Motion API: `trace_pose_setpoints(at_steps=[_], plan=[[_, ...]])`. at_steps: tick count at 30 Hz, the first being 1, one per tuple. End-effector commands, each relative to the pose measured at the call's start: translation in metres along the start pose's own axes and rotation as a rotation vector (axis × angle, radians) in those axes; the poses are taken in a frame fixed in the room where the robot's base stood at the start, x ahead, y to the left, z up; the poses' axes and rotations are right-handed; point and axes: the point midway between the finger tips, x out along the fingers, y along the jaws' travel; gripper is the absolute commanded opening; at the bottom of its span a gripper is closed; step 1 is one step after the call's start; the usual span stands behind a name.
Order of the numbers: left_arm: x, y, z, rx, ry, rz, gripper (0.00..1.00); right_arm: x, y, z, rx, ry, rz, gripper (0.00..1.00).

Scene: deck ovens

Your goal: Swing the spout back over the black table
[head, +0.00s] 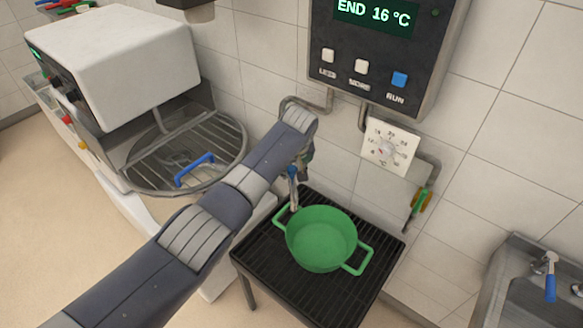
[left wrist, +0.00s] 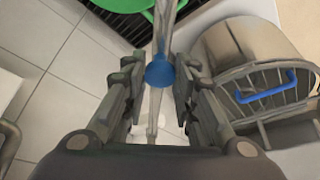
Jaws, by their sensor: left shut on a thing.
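The spout, a thin grey pipe (head: 294,201) with a blue piece (head: 292,172), hangs beside the far left rim of a green pot (head: 322,240). The pot stands on the black slatted table (head: 258,255). My left gripper (head: 301,165) is at the spout, partly hidden behind my arm. In the left wrist view, the fingers of my left gripper (left wrist: 157,88) are around the spout at its blue piece (left wrist: 160,72), with the pot (left wrist: 124,22) beyond. Whether the spout's end is above the table edge or outside it is hard to tell. My right gripper is not in view.
A white-topped machine (head: 110,60) with a round wire guard (head: 225,150) and blue handle (head: 195,170) stands left of the table. A control panel (head: 385,50) and a dial (head: 388,148) are on the tiled wall. A sink (head: 515,270) is at right.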

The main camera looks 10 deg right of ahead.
Motion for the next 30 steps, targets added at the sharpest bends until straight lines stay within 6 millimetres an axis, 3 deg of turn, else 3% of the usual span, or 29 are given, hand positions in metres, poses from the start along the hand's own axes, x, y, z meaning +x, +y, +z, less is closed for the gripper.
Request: trace_pose_setpoints(at_steps=[1, 2, 4, 19, 24, 30], plan=[[-0.006, 0.005, -0.006, 0.001, 0.017, 0.014, 0.0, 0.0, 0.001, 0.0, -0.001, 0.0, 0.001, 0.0], [-0.006, 0.006, -0.006, 0.001, 0.017, 0.015, 0.31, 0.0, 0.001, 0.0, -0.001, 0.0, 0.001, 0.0], [-0.006, 0.006, -0.006, 0.002, 0.017, 0.015, 0.47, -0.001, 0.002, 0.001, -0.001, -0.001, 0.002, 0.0], [-0.009, 0.003, -0.003, 0.002, 0.007, 0.008, 0.47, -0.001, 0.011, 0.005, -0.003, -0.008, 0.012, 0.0], [-0.027, 0.003, -0.002, 0.002, 0.008, 0.009, 0.47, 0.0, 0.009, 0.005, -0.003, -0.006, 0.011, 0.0], [-0.064, 0.005, -0.003, 0.003, 0.011, 0.011, 0.47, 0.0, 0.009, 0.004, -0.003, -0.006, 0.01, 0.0]])
